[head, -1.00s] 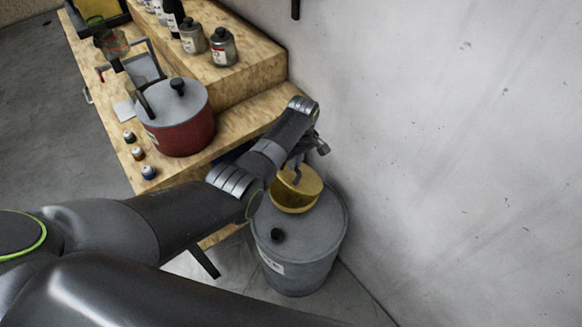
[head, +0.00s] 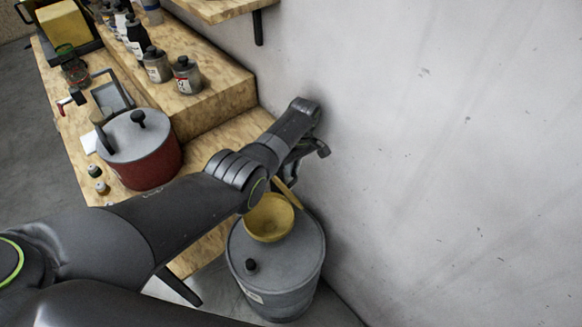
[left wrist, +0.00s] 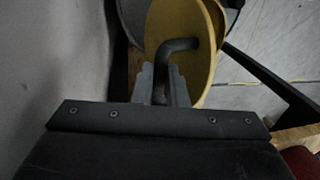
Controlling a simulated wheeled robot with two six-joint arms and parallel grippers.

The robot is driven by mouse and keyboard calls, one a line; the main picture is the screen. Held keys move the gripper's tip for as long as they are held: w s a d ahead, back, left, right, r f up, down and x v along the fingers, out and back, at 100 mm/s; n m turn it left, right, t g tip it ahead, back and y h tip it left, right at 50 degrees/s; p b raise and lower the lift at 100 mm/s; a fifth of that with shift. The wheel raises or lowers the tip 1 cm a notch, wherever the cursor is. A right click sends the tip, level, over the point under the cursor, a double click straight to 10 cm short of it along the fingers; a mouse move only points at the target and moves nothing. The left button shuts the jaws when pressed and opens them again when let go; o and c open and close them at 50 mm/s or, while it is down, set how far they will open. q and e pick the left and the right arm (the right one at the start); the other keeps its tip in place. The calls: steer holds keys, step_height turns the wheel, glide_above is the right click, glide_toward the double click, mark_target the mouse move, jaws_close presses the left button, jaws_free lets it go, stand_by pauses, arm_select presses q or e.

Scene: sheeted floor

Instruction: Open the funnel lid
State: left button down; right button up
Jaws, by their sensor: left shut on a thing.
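The yellow funnel (head: 266,222) stands on top of the grey drum (head: 285,277), its bowl partly open to view. Its yellow lid (head: 286,192) is tipped up steeply on the wall side of the bowl, seen nearly edge-on. In the left wrist view the lid (left wrist: 198,72) shows as a yellow disc with a bent black handle (left wrist: 183,45). My left gripper (left wrist: 161,88) is shut on that handle. In the head view this gripper (head: 297,163) is above the funnel, close to the wall, and the arm partly hides its fingers. My right gripper is not in view.
The concrete wall (head: 430,150) is close beside my left gripper and the drum. A wooden bench (head: 215,235) at the left holds a red pot (head: 148,165) and several bottles. A black cap (head: 250,266) sits on the drum top near the funnel.

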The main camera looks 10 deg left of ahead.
arm_select(q)
steer(key=shift+s+d+f, duration=0.1)
steer(key=shift+d+f, duration=0.15)
steer(key=shift+f, duration=0.2)
steer(key=c, duration=1.6)
jaws_free()
steer(key=shift+o, duration=0.7)
steer(key=shift+w+a, duration=0.1)
steer(key=shift+w, duration=0.2)
steer(key=shift+r, duration=0.15)
